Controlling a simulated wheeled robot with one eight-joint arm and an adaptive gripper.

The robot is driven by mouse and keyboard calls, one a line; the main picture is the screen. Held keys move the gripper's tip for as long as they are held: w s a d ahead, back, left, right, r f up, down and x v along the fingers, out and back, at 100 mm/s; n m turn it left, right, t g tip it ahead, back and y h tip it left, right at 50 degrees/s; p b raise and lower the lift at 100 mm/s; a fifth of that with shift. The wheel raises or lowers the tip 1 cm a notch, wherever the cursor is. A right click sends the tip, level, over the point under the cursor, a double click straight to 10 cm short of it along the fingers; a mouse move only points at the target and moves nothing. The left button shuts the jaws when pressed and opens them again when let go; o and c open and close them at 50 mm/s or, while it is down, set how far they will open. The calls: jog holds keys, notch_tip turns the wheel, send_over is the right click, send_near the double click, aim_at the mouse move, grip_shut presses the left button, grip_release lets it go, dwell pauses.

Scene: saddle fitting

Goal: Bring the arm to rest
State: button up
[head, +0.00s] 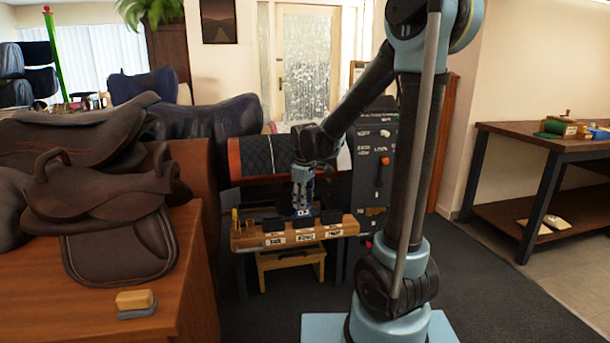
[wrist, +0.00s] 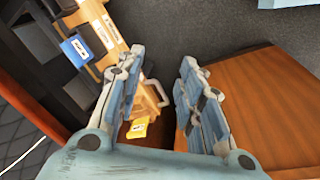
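My gripper (head: 303,199) hangs fingers down above the labelled wooden rack (head: 244,241) in the head view, with my arm bent out over it. In the wrist view my gripper (wrist: 158,68) has its two blue-grey fingers well apart. Nothing is held between them; grey floor and part of a wooden piece with a pale handle show in the gap. A blue block with a white label (wrist: 76,48) sits at the rack in the wrist view, left of the fingers. A yellow labelled piece (wrist: 137,129) shows near the left finger.
A wooden bench (head: 175,290) with brown saddles (head: 110,205) and a brush (head: 135,302) stands at left. A dark panel with an orange lever (head: 381,170) stands behind my arm. A wooden stool (head: 290,262) is under the rack. A side table (head: 560,145) is at right; carpet between is clear.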

jog(key=s+d+r+m, duration=0.3)
jog(key=s+d+m, duration=0.3)
jog(key=s+d, duration=0.7)
jog(key=s+d+f+m, duration=0.3)
jog(key=s, duration=0.3)
jog(key=s+d+f+m, duration=0.2)
jog(key=s+d+m, duration=0.1)
jog(key=s, duration=0.4)
jog(key=shift+s+d+f+m, duration=0.25)
jog(key=shift+d+f+m, duration=0.1)
jog(key=shift+f+m, duration=0.05)
jog(key=shift+w+f, duration=0.2)
jog(key=shift+w, duration=0.25)
jog(key=shift+s, duration=0.15)
jog(key=shift+c, duration=0.2)
